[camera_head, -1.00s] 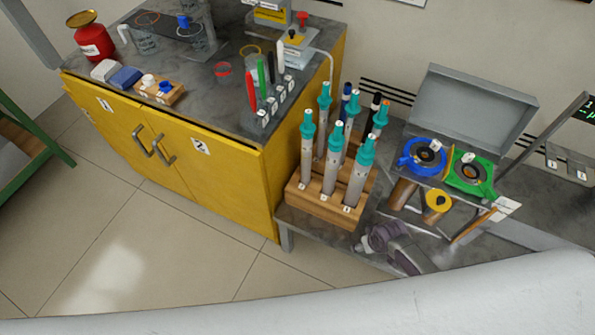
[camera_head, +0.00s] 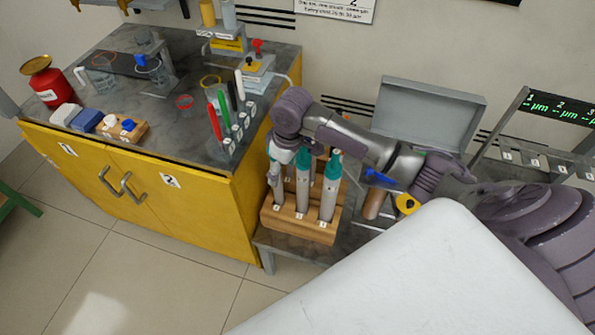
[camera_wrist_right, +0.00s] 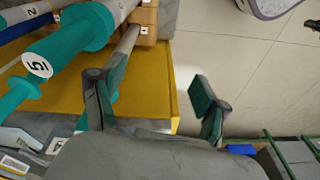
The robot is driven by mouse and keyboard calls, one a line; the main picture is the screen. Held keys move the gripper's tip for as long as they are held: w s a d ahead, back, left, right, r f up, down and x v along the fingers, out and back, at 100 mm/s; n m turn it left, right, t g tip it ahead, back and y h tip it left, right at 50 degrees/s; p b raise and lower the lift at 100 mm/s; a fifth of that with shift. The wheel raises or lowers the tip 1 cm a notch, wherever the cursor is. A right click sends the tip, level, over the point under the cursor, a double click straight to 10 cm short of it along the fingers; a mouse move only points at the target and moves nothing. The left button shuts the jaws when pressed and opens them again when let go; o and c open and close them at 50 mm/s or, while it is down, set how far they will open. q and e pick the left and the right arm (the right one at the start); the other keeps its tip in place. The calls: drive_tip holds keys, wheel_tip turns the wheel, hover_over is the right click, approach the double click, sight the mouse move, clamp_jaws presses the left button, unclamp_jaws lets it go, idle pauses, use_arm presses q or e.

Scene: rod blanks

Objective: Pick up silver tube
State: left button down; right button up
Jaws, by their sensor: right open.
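Several silver tubes with teal tops stand in a wooden rack (camera_head: 290,228). In the head view, the middle front tube (camera_head: 303,192) and right front tube (camera_head: 328,196) are clear. The left front tube (camera_head: 277,187) is partly covered by my right gripper (camera_head: 279,160), at its upper end. In the right wrist view, my right gripper (camera_wrist_right: 155,95) is open, with nothing seen between its fingers. A silver tube (camera_wrist_right: 126,44) runs behind its left finger, and a teal top marked 5 (camera_wrist_right: 72,42) is farther left. I cannot tell whether the fingers touch a tube. My left gripper is out of view.
The yellow cabinet (camera_head: 190,195) stands left of the rack, with several colored markers (camera_head: 233,97) on top. An open grey box (camera_head: 430,112) and a yellow-topped object (camera_head: 407,204) are right of the rack. Floor in front is clear.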

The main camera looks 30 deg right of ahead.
wheel_tip(320, 180, up, 8)
drive_tip(key=d, duration=0.3)
wheel_tip(320, 180, up, 4)
drive_tip(key=r+g+h, duration=0.1)
hover_over(304, 159)
drive_tip(key=shift+w+f, duration=0.2)
drive_tip(key=shift+f, duration=0.05)
drive_tip(key=shift+d, duration=0.2)
wheel_tip(304, 159, down, 9)
drive_tip(key=shift+w+r+p, duration=0.1)
drive_tip(key=shift+p, duration=0.25)
wheel_tip(304, 159, down, 5)
drive_tip(key=shift+w+d+r, duration=0.1)
drive_tip(key=shift+r, duration=0.05)
clamp_jaws()
